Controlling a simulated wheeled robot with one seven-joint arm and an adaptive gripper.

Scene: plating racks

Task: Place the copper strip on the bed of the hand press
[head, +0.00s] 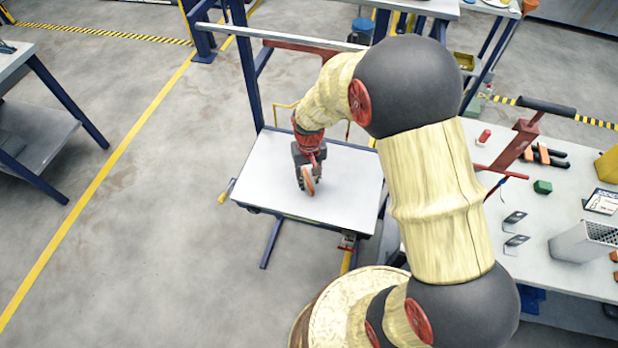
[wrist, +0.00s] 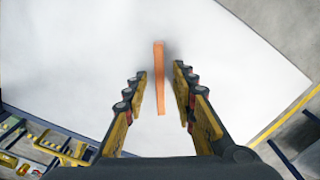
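The copper strip (wrist: 159,78) is a thin orange bar over the white table top in the wrist view. My gripper (wrist: 157,76) is open, with one finger on each side of the strip and a gap on both sides. In the head view my gripper (head: 307,184) points down over the white table, with the orange strip (head: 308,181) showing at its fingers. I cannot tell how high the fingers are above the table. What looks like the hand press (head: 516,146), red with a black handle, stands on the right table; its bed is not clear.
The white table (head: 262,172) is otherwise bare. The right table (head: 462,210) holds a green block (head: 543,187), small metal brackets (head: 515,220), a perforated grey box (head: 582,243) and orange-and-black tools (head: 541,154). A blue post (head: 249,80) rises behind the white table. Open floor lies left.

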